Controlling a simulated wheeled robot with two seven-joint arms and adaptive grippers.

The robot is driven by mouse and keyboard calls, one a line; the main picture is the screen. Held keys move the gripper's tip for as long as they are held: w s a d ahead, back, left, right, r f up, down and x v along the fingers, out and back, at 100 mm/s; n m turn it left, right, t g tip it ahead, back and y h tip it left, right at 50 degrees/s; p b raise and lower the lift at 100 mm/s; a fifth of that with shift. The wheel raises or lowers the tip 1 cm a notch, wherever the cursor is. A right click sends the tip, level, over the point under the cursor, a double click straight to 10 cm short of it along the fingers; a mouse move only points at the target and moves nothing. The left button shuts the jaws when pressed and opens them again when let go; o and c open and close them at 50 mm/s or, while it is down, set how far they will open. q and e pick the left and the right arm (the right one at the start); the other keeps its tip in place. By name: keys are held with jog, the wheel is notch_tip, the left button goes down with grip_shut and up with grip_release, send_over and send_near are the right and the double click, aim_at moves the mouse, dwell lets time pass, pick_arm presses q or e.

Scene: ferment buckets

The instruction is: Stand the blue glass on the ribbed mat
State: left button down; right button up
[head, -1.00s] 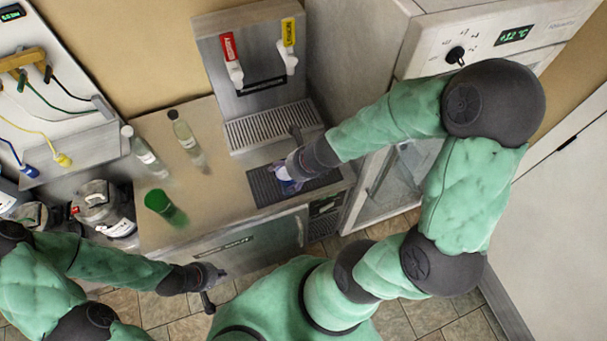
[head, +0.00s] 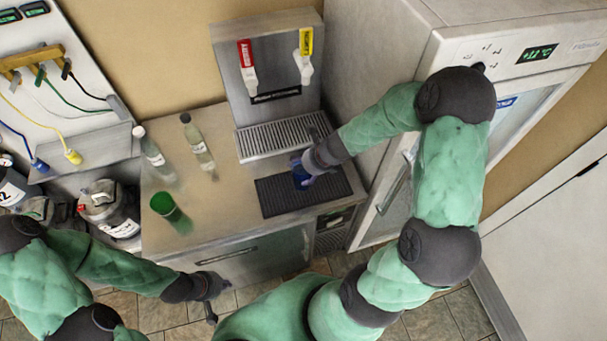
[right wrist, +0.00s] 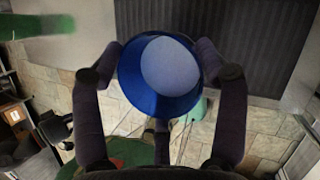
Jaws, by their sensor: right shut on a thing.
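The blue glass (head: 300,178) is in my right gripper (head: 304,172), over the dark ribbed mat (head: 277,203) in the head view. In the right wrist view the glass (right wrist: 160,75) shows mouth-on between the two fingers of the gripper (right wrist: 160,60), which touch its sides. The ribbed mat (right wrist: 215,25) lies behind it there. I cannot tell whether the glass's base touches the mat. My left gripper (head: 217,300) is empty in front of the counter, its fingers apart.
A green cup (head: 164,204) and two bottles, one clear (head: 199,148) and one white-capped (head: 151,152), stand on the counter left of the mat. A tap unit with a grated drip tray (head: 275,142) stands behind. A tall cabinet (head: 375,60) stands at right.

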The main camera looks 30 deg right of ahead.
aim_at(304, 173)
jog(key=shift+w+d+f, duration=0.3)
jog(key=shift+w+f, duration=0.05)
jog(key=shift+f, duration=0.2)
jog(key=shift+w+d+f+b, duration=0.1)
jog(key=shift+f+b, duration=0.5)
jog(key=shift+f, duration=0.3)
jog(key=shift+w+d+f+b, duration=0.1)
jog(key=shift+f+b, duration=0.45)
jog(key=shift+f, duration=0.3)
jog(key=shift+f, duration=0.15)
jog(key=o, duration=1.6)
jog(key=shift+a, duration=0.1)
jog(key=shift+o, duration=0.2)
